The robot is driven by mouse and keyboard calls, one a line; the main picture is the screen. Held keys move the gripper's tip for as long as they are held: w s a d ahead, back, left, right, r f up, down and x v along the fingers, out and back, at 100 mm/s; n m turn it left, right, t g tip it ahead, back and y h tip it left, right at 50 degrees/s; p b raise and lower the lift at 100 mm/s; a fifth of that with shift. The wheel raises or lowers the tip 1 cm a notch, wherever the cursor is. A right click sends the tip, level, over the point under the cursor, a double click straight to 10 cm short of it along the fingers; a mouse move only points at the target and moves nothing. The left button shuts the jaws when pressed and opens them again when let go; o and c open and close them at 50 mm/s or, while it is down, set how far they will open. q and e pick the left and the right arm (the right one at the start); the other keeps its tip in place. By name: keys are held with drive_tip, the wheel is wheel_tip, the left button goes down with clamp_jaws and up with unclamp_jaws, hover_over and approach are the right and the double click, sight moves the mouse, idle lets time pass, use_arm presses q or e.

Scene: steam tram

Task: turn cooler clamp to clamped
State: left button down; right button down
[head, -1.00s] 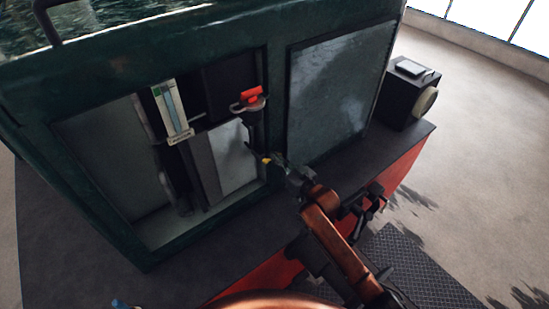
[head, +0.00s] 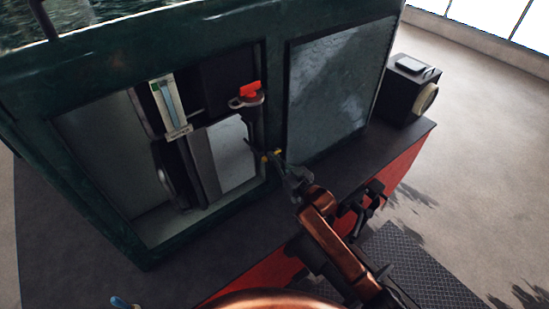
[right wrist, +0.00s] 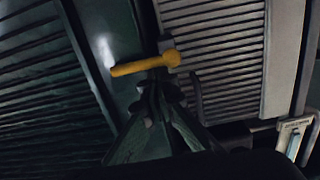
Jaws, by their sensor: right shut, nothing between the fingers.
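A small yellow lever (head: 267,155), which looks like the cooler clamp, sits at the right edge of the open bay in the green tram body. In the right wrist view the yellow lever (right wrist: 145,65) lies almost level across a dark post, its rounded knob to the right. My right gripper (head: 276,160) is shut and empty, with its tips at the lever. In the right wrist view its closed fingers (right wrist: 158,90) point up at the lever's middle and partly hide what lies behind. I cannot tell whether they touch it. My left gripper is not in view.
A red-handled valve (head: 250,92) sits above the lever. A pale gauge (head: 170,105) and a light panel (head: 232,153) stand in the bay. A grey-glazed panel (head: 330,90) is to the right. A black lamp box (head: 405,90) stands on the dark deck.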

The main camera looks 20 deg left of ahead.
drive_tip(key=s+d+r+p, duration=0.1)
drive_tip(key=s+d+r, duration=0.3)
drive_tip(key=s+d, duration=0.2)
drive_tip(key=shift+s+d+r, duration=0.2)
drive_tip(key=shift+s+d, duration=0.15)
drive_tip(key=shift+d, duration=0.9)
drive_tip(key=shift+f, duration=0.1)
